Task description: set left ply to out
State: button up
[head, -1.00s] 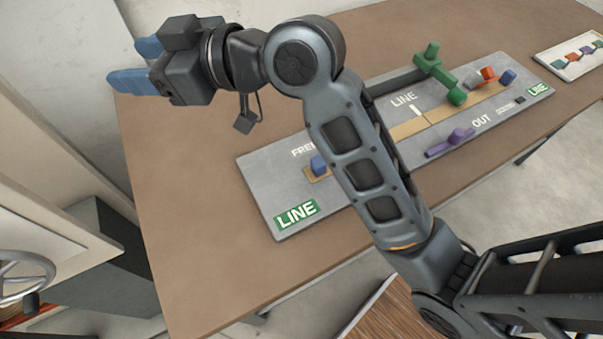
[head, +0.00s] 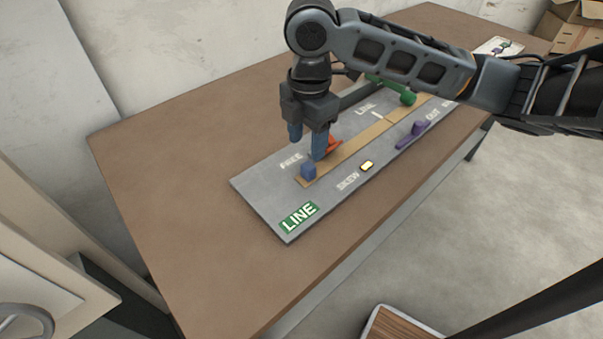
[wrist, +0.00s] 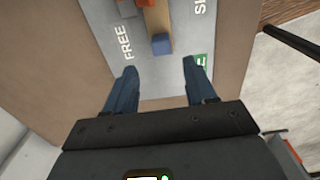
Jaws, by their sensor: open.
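A grey board (head: 262,190) lies on the brown table, with words FREE, SKEW, LINE and OUT printed on it. An orange-red piece (head: 334,143) sits near the word FREE, partly hidden behind a finger. A blue block (head: 308,171) stands at the left end of a tan strip (head: 350,148); it also shows in the wrist view (wrist: 161,44). A purple handle (head: 412,136) lies beside the word OUT. My gripper (head: 306,142) points down over the board's left part, open and empty. In the wrist view its fingers (wrist: 159,68) are spread below the blue block. I cannot tell which piece is the left ply.
A green handle (head: 404,97) stands farther along the board, partly behind my arm. A green LINE label (head: 299,217) marks the board's left end. The table (head: 190,180) is clear left of the board.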

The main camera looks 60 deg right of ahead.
aim_at(308, 165)
jog(key=shift+s+d+f, duration=0.2)
jog(key=shift+f, duration=0.05)
notch_tip(308, 165, down, 7)
jog(key=shift+f, duration=0.2)
jog(key=shift+c, duration=0.2)
grip_shut()
dwell(0.4)
